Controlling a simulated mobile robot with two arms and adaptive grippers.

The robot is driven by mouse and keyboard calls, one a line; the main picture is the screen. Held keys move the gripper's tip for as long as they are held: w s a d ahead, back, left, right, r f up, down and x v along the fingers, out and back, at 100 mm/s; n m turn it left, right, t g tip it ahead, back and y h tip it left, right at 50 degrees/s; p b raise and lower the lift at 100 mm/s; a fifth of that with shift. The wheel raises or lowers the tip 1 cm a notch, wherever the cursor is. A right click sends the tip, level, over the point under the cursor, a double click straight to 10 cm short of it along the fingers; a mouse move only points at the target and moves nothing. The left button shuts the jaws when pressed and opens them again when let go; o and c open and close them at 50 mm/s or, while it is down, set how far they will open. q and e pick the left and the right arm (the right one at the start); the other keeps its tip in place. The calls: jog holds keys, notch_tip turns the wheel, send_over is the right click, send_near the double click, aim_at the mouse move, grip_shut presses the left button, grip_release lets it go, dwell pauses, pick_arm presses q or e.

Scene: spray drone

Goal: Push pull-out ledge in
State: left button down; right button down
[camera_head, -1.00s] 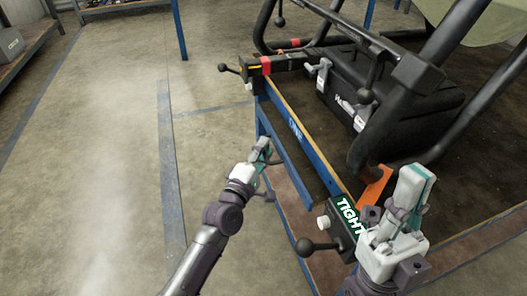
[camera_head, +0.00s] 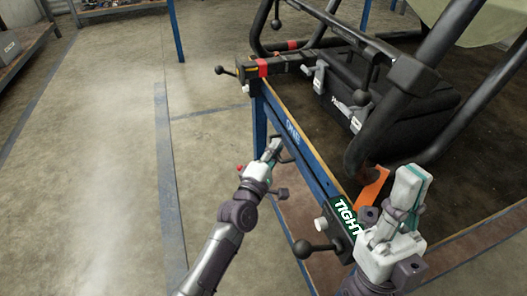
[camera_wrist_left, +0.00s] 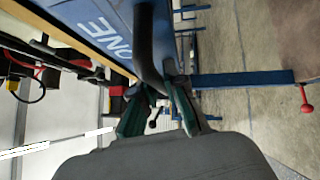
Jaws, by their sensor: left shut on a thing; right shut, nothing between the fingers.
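The pull-out ledge (camera_head: 300,150) is a long blue front on the near-left side of the workbench, with white lettering. It lies close along the wooden bench edge in the head view. In the left wrist view its blue face (camera_wrist_left: 85,15) and a dark curved handle (camera_wrist_left: 148,45) show close up. My left gripper (camera_head: 274,148) is at the ledge's handle, shut on it; the fingers (camera_wrist_left: 158,112) close around the handle's lower part in the wrist view. My right gripper (camera_head: 411,187) is shut and empty above the bench's near corner, away from the ledge.
A black clamp with a ball lever (camera_head: 303,248) and a "TIGHT" label stands at the near corner, another (camera_head: 228,71) at the far corner. An orange bracket (camera_head: 372,188) and a black framed machine (camera_head: 395,100) occupy the bench. The floor (camera_head: 120,170) on the left is clear.

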pick_arm(q)
jog(key=shift+d, duration=0.15)
jog(key=shift+r, duration=0.1)
jog(key=c, duration=1.7)
grip_release()
jog(key=o, duration=0.5)
jog(key=shift+d, duration=0.2)
jog(key=v, duration=1.2)
jog(key=shift+w+a, duration=0.1)
